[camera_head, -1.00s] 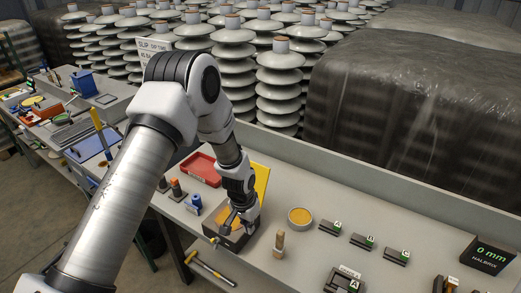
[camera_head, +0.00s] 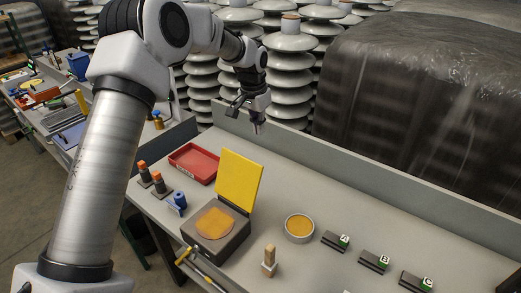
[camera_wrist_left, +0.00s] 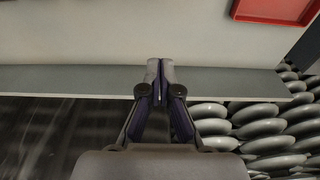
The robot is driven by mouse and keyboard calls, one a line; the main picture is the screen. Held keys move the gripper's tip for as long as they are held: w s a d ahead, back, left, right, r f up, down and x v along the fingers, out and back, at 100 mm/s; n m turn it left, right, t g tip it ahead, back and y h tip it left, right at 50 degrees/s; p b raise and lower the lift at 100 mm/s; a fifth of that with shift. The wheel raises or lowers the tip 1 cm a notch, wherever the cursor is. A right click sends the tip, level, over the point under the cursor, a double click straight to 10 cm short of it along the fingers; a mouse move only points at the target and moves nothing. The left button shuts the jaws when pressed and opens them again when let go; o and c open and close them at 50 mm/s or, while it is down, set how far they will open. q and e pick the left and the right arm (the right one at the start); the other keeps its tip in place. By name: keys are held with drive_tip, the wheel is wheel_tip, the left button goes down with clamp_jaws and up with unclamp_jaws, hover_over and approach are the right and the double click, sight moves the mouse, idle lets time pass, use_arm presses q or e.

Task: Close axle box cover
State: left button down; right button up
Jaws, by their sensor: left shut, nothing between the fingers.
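The axle box (camera_head: 215,236) is a dark grey box on the workbench, with a round orange-yellow mass in its top. Its yellow cover (camera_head: 239,180) stands up, open, along the box's back edge. My left gripper (camera_head: 257,129) is raised behind the cover, near the bench's back ledge, apart from the cover. In the left wrist view the left gripper (camera_wrist_left: 160,65) has its fingertips together with nothing between them. The axle box and cover do not show in that view. My right gripper is in neither view.
A red tray (camera_head: 194,163) lies left of the cover, and it also shows in the left wrist view (camera_wrist_left: 275,10). A round tin (camera_head: 299,229), a wooden-handled tool (camera_head: 269,262) and labelled dark blocks (camera_head: 336,242) stand to the right. Insulator stacks (camera_head: 290,60) rise behind the ledge.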

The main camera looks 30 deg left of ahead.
use_arm(q)
wheel_tip(320, 180, down, 9)
drive_tip(key=s+p, duration=0.2)
drive_tip(key=p, duration=0.2)
drive_tip(key=shift+s+r, duration=0.15)
drive_tip(key=shift+s, duration=0.2)
